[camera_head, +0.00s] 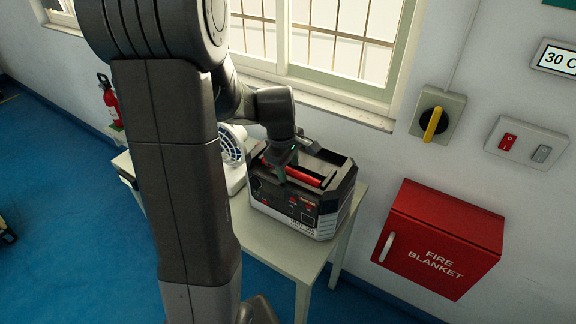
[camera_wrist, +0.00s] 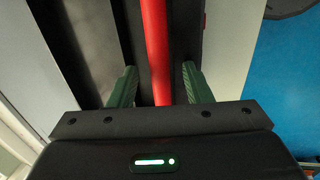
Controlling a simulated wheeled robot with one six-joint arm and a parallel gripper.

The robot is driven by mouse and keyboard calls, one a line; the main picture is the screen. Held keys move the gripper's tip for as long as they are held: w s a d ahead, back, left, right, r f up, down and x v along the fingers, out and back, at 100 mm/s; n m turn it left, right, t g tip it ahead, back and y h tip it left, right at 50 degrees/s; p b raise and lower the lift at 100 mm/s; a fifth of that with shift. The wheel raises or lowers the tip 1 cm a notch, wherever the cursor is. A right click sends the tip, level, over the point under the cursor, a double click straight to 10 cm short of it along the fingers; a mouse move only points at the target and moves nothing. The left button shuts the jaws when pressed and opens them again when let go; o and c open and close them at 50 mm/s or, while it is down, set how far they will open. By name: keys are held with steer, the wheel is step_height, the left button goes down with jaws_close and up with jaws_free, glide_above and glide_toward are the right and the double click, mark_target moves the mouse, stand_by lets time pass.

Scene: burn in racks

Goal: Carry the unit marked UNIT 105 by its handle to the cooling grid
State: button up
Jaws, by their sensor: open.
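A black and grey unit (camera_head: 283,203) with a red handle (camera_head: 306,176) stands upright on a pale table (camera_head: 270,253). A white label on its lower front reads roughly UNIT 105, though it is small. My gripper (camera_head: 284,172) is at the handle on top of the unit. In the wrist view, the red handle (camera_wrist: 156,50) runs between the two green fingers of my gripper (camera_wrist: 158,85). The fingers are apart, with a gap on each side of the handle. My wrist hides part of the handle and the unit's top in the head view. No cooling grid is recognizable.
A white fan (camera_head: 232,150) stands on the table just left of the unit, partly behind my arm. A window sill (camera_head: 330,105) and wall are close behind. A red fire blanket box (camera_head: 440,238) hangs on the right wall. Blue floor (camera_head: 70,190) lies open at left.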

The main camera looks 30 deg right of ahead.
mark_target(289, 168)
jaws_close()
steer(key=c, duration=0.8)
jaws_free()
steer(key=shift+r+p, duration=0.7)
steer(key=shift+r, duration=0.15)
steer(key=shift+c, duration=0.3)
steer(key=shift+o, duration=1.1)
steer(key=shift+w+d+r+p, duration=0.15)
steer(key=shift+d+r+p, duration=0.1)
steer(key=shift+r+p, duration=0.35)
steer(key=shift+o, duration=0.8)
steer(key=shift+w+d+r+p, duration=0.2)
steer(key=shift+d+r+p, duration=0.2)
steer(key=shift+r+p, duration=0.25)
steer(key=o, duration=0.5)
steer(key=shift+w+d+r+p, duration=0.3)
steer(key=shift+d+r+p, duration=0.15)
steer(key=shift+d, duration=0.1)
steer(key=shift+w+d+r+p, duration=0.3)
steer(key=shift+d+r, duration=0.1)
steer(key=shift+d, duration=0.1)
steer(key=o, duration=0.6)
steer(key=shift+w+d+r+p, duration=0.1)
steer(key=shift+w+d+p, duration=0.2)
steer(key=shift+d, duration=0.45)
steer(key=o, duration=0.6)
steer(key=shift+w+d, duration=0.15)
steer(key=shift+d, duration=0.05)
steer(key=shift+r, duration=0.1)
